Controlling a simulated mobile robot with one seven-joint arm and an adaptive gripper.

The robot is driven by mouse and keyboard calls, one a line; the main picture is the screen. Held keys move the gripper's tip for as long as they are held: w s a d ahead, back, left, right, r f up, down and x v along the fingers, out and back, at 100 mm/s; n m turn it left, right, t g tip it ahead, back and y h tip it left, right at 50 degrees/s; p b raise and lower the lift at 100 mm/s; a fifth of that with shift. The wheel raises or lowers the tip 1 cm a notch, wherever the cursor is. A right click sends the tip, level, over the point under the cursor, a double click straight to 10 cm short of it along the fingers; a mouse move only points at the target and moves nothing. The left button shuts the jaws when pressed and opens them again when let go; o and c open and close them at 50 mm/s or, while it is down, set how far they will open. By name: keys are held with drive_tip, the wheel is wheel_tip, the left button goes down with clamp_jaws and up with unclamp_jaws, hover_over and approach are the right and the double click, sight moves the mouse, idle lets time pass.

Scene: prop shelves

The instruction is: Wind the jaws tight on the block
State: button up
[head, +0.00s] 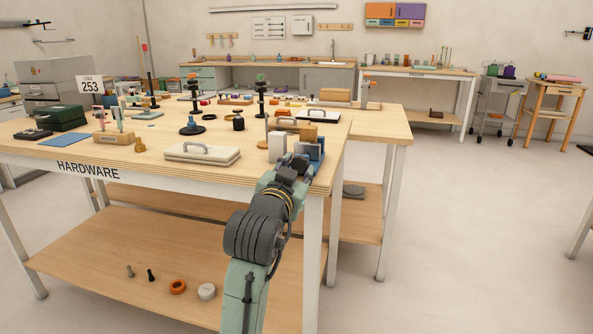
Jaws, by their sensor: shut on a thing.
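A blue vise (317,149) stands at the right front corner of the HARDWARE table (215,174). My gripper (296,166) is at the near side of the vise, shut on what appears to be its handle. The fingers and the handle are small and mostly hidden by my own arm. A block between the vise's jaws cannot be made out, nor can the gap between the jaws. A pale grey upright block (277,147) stands just left of the vise.
A pale flat lid with a grey handle (203,153) lies left of the gripper. A dark-edged plate with a handle (317,116) lies behind the vise. Black stands (192,125) stand farther back. Open floor lies to the right.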

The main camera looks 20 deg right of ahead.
drive_tip(key=shift+m+b, duration=0.3)
drive_tip(key=shift+m, duration=1.5)
drive_tip(key=o, duration=1.1)
drive_tip(key=shift+o, duration=0.2)
